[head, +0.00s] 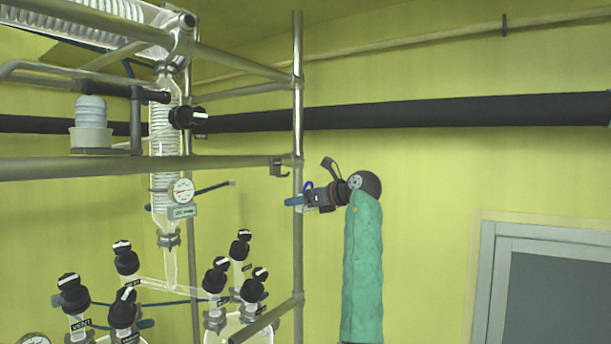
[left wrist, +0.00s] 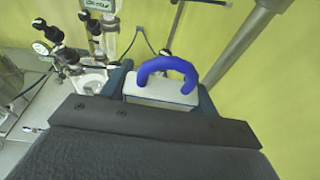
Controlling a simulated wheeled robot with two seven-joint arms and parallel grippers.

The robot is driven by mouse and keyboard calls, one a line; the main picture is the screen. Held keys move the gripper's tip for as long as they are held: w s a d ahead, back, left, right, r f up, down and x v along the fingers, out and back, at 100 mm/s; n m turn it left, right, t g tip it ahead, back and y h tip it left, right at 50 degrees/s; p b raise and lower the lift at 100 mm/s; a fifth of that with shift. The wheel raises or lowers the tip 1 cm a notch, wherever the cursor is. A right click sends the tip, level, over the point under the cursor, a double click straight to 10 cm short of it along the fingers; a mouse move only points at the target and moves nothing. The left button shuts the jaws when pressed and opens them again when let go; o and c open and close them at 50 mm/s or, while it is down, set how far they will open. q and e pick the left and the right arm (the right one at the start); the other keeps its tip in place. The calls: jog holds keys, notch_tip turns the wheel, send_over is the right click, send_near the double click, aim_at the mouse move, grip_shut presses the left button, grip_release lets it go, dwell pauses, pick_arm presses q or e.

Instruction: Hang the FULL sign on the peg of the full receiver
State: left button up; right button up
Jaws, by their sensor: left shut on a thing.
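My left gripper (head: 300,203) is raised just right of the steel upright, at the end of the green-sleeved arm. In the left wrist view the gripper (left wrist: 162,92) is shut on a white, block-like sign (left wrist: 160,97) with a blue loop (left wrist: 165,64) on top. No lettering on the sign can be read from here. In the head view only a bit of the blue loop (head: 308,186) shows. A small dark bracket (head: 280,168) sits on the rail up and left of the gripper; I cannot tell whether it is the peg. My right gripper is not in view.
The steel upright (head: 298,100) and horizontal rail (head: 140,166) stand close to the gripper. Glassware with black-capped valves (head: 221,278) and a gauge (head: 181,190) fill the left side. A black pipe (head: 450,112) crosses the wall. The space right of the arm looks free.

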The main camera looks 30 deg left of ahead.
aim_at(310, 183)
pick_arm(q)
jog(key=shift+n+g, duration=0.3)
jog(key=shift+g, duration=0.1)
jog(key=r, duration=0.2)
jog(key=d+r, duration=0.1)
jog(key=r, duration=0.1)
jog(key=shift+s+r+p, duration=0.1)
jog(key=shift+r+p, duration=0.05)
jog(key=shift+p, duration=0.15)
jog(key=a, duration=1)
jog(key=shift+w+f, duration=0.25)
jog(key=shift+w, duration=0.15)
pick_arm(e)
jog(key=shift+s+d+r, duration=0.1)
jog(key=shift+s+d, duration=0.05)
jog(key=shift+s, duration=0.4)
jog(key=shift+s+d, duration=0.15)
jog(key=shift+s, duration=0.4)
pick_arm(q)
jog(key=shift+a+r, duration=0.1)
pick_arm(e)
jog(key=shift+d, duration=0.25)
pick_arm(q)
jog(key=shift+a+f, duration=0.1)
jog(key=shift+f, duration=0.15)
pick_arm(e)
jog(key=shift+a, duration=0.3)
pick_arm(q)
jog(key=shift+a+f, duration=0.2)
